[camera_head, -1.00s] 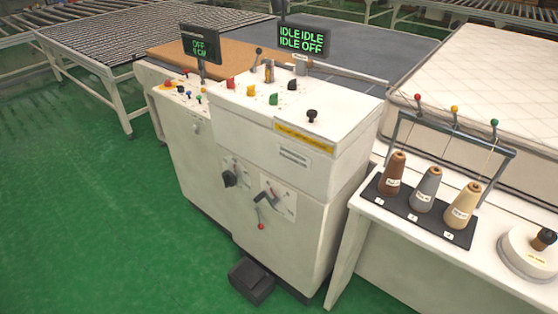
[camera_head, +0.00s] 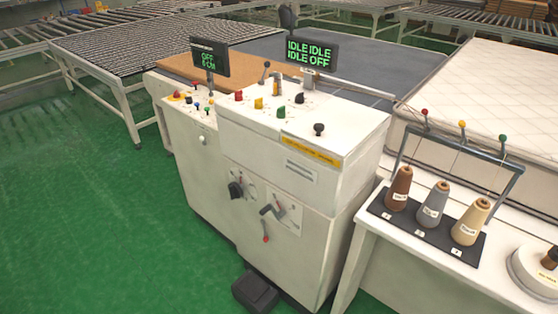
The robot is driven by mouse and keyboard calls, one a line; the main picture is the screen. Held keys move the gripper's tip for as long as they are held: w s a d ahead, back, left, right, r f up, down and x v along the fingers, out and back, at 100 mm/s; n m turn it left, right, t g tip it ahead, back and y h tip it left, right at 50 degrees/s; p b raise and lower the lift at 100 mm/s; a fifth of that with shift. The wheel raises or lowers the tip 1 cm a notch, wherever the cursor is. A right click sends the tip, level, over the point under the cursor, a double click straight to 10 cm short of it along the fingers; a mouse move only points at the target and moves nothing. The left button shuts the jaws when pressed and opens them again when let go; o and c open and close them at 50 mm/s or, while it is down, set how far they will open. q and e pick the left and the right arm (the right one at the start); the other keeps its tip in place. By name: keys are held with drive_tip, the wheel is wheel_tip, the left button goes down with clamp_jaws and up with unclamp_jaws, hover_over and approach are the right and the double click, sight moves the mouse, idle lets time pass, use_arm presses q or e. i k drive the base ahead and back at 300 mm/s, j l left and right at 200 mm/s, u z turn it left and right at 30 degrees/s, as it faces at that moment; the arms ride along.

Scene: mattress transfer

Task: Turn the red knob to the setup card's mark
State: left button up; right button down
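A red knob (camera_head: 239,96) stands on the sloped top panel of the white control cabinet (camera_head: 310,221), left of a yellow knob (camera_head: 259,103) and a green knob (camera_head: 281,112). Its pointer and scale are too small to read. A smaller red knob or button (camera_head: 176,94) sits on the lower left panel. A red-tipped lever (camera_head: 265,238) hangs on the cabinet front. I cannot make out a setup card. Neither of my grippers is in view.
Two displays stand on the cabinet; the left display (camera_head: 209,61) reads OFF, the right display (camera_head: 312,52) IDLE and OFF. A black pedal (camera_head: 255,291) lies on the floor in front. Thread cones stand on a side table (camera_head: 420,253) at right. Green floor (camera_head: 100,235) at left is clear.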

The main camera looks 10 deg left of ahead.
sight(238, 95)
drive_tip(key=i+j, duration=0.1)
drive_tip(key=j, duration=0.3)
drive_tip(key=i+j, duration=0.15)
drive_tip(key=j, duration=0.2)
drive_tip(key=i+j, duration=0.1)
drive_tip(key=j, duration=0.3)
drive_tip(key=i+j, duration=0.1)
drive_tip(key=j, duration=0.25)
drive_tip(key=i+j, duration=0.1)
drive_tip(key=j, duration=0.3)
